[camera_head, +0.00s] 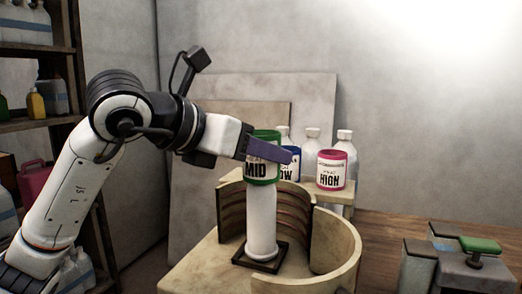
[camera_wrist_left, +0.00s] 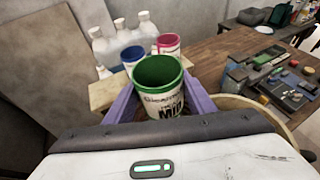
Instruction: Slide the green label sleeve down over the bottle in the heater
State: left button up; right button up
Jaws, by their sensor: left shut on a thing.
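The green-rimmed label sleeve (camera_head: 264,172), marked MID, is held in my left gripper (camera_head: 272,151). The gripper's purple fingers are shut on its sides. In the left wrist view the sleeve (camera_wrist_left: 160,85) is open at the top, with its green inside showing. The white bottle (camera_head: 261,222) stands upright on a dark square base inside the round cream heater (camera_head: 337,262). The sleeve is upright, in line with the bottle's upper end. The bottle's top is hidden by the sleeve, so I cannot tell whether it is inside it. My right gripper is not in view.
Behind the heater, white bottles (camera_head: 345,140) stand by a pink HIGH sleeve (camera_head: 331,170) and a blue LOW sleeve (camera_head: 290,168) on a cream stand. A grey device with a green handle (camera_head: 480,244) sits at right. Shelves (camera_head: 40,127) stand at left.

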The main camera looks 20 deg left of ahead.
pick_arm(q)
jog(key=b, duration=0.4)
send_over(251, 223)
jog(key=w+d, duration=0.1)
jog(key=w, duration=0.1)
jog(key=shift+w+f, duration=0.1)
jog(key=shift+f, duration=2.2)
jog(key=shift+f+b, duration=0.5)
jog(key=shift+f, duration=0.05)
jog(key=shift+f+b, duration=0.65)
jog(key=shift+f, duration=0.4)
jog(key=shift+f+b, duration=0.6)
jog(key=shift+b, duration=0.2)
jog(key=shift+f+b, duration=0.35)
jog(key=shift+f, duration=0.05)
jog(key=shift+f+b, duration=0.65)
jog(key=shift+f, duration=0.1)
jog(key=shift+f+b, duration=0.3)
jog(key=shift+f, duration=0.15)
jog(key=shift+f+b, duration=0.3)
jog(key=shift+b, duration=0.1)
jog(key=shift+f+b, duration=0.35)
jog(key=shift+f, duration=0.05)
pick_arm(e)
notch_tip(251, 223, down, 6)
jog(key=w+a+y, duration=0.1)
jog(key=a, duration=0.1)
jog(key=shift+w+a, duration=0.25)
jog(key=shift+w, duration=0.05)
